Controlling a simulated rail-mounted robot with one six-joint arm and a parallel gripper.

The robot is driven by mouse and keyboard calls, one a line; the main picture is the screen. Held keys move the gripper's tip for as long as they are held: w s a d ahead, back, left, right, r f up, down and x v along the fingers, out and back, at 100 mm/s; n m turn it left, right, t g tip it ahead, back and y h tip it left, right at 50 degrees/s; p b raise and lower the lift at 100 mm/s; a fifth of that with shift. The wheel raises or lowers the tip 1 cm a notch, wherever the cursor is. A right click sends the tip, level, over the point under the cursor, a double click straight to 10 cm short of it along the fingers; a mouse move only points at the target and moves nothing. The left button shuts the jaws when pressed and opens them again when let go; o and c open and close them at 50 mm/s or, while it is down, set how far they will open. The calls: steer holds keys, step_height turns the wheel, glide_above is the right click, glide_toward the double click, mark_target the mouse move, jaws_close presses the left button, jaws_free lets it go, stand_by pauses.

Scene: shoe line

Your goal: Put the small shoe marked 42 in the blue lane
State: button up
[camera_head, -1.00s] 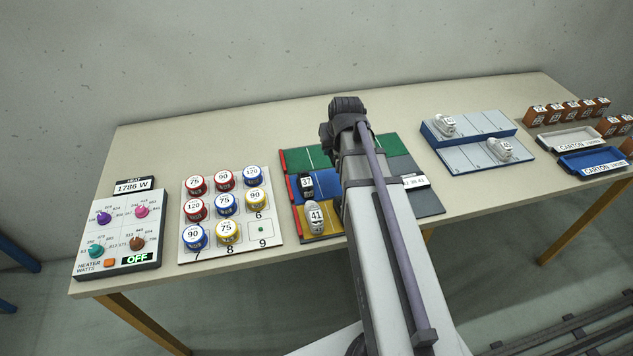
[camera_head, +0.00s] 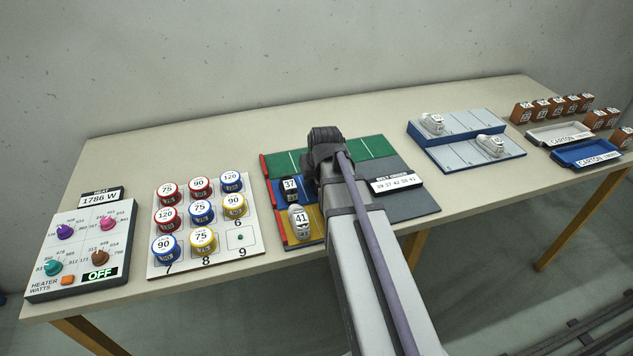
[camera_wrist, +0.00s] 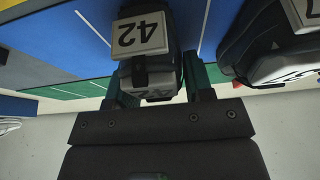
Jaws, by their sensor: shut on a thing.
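The dark small shoe marked 42 (camera_wrist: 143,32) is between the two green fingers of my gripper (camera_wrist: 153,78) in the wrist view. The gripper is shut on it, over the blue lane (camera_wrist: 210,20). I cannot tell whether the shoe touches the lane. In the head view my arm hides the gripper and this shoe; part of the blue lane (camera_head: 307,188) shows left of the arm. A dark shoe marked 37 (camera_head: 289,190) stands on the blue lane, and is right of the held shoe in the wrist view (camera_wrist: 277,48), apart from it.
A white shoe marked 41 (camera_head: 299,222) stands on the yellow lane, nearer the table edge. The green lane (camera_head: 283,163) lies behind the blue one. A sign (camera_head: 397,184) lies right of my arm. A blue-grey rack (camera_head: 462,147) holds two pale shoes. Several numbered cans (camera_head: 201,211) stand on the left.

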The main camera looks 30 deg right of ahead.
steer(key=shift+f, duration=0.1)
steer(key=o, duration=0.9)
steer(key=shift+o, duration=0.2)
steer(key=p+v, duration=0.5)
steer(key=v, duration=0.1)
steer(key=p+v, duration=0.6)
steer(key=shift+w+r, duration=0.1)
steer(key=shift+r, duration=0.3)
steer(key=shift+a+f, duration=0.1)
steer(key=shift+a, duration=0.05)
steer(key=s+a+n+g, duration=0.1)
steer(key=s+a, duration=0.3)
steer(key=a, duration=0.4)
steer(key=s+a+f+n+g, duration=0.1)
steer(key=s+a+g, duration=0.2)
steer(key=a, duration=0.4)
steer(key=shift+s+a+f+g+y, duration=0.2)
steer(key=shift+s+a+g+y, duration=0.15)
steer(key=shift+s, duration=0.55)
